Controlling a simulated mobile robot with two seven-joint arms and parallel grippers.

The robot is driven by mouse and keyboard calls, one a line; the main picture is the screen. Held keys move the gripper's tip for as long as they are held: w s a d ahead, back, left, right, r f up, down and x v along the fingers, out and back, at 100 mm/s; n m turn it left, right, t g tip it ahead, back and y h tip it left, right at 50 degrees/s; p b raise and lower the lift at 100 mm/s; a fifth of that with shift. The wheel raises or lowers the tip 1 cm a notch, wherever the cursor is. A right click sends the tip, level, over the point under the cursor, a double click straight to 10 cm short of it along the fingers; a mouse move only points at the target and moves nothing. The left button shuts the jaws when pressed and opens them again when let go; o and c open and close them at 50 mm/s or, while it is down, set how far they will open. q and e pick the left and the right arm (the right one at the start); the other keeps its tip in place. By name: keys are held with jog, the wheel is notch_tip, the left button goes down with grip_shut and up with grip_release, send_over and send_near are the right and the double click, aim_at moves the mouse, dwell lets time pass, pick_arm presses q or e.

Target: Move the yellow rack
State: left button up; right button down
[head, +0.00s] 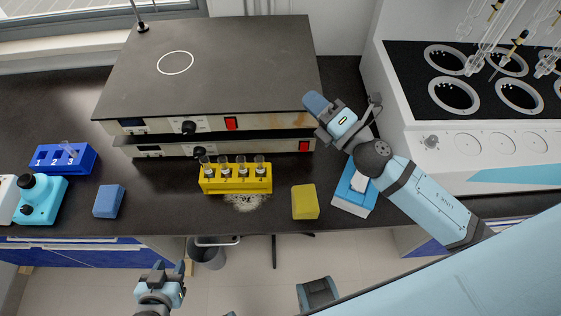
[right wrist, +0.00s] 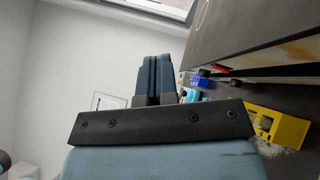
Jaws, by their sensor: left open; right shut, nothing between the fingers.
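The yellow rack (head: 235,187) stands upright on the dark bench, in front of the stacked hotplates, and holds several small vials. It also shows in the right wrist view (right wrist: 277,125), at the lower right. My right gripper (head: 316,103) is shut and empty, up and to the right of the rack, by the right front corner of the upper hotplate. Its closed fingers show in the right wrist view (right wrist: 153,75), apart from the rack. My left gripper (head: 170,269) is open and empty, below and to the left of the rack, in front of the bench edge.
The hotplates (head: 210,62) stand behind the rack. A yellow block (head: 305,201) and a blue-and-white box (head: 353,190) stand to its right. A blue block (head: 109,201) and blue rack (head: 52,158) are at left. A pale spill (head: 245,202) lies before the rack.

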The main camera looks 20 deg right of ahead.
notch_tip(320, 180, down, 8)
jog(key=a+n+g+y, duration=0.3)
jog(key=n+g+y, duration=0.2)
jog(key=n+g, duration=1)
jog(key=s+d+f+n+g+h, duration=0.1)
jog(key=d+f+n+h, duration=0.4)
jog(key=d+f+n, duration=0.3)
jog(key=shift+n, duration=0.3)
jog(key=x, duration=0.3)
jog(key=p+x, duration=0.1)
jog(key=x, duration=0.2)
jog(key=a+r+p+x, duration=0.1)
jog(key=x, duration=0.3)
jog(key=shift+s+a, duration=0.1)
jog(key=shift+s, duration=0.1)
jog(key=shift+w+a+r+p, duration=0.15)
jog(key=shift+a+p, duration=0.1)
jog(key=shift+a, duration=0.35)
jog(key=shift+w+a+f+p, duration=0.1)
jog(key=shift+w+a+p, duration=0.1)
jog(key=shift+a, duration=0.4)
jog(key=shift+w+a, duration=0.15)
jog(key=shift+a, duration=0.5)
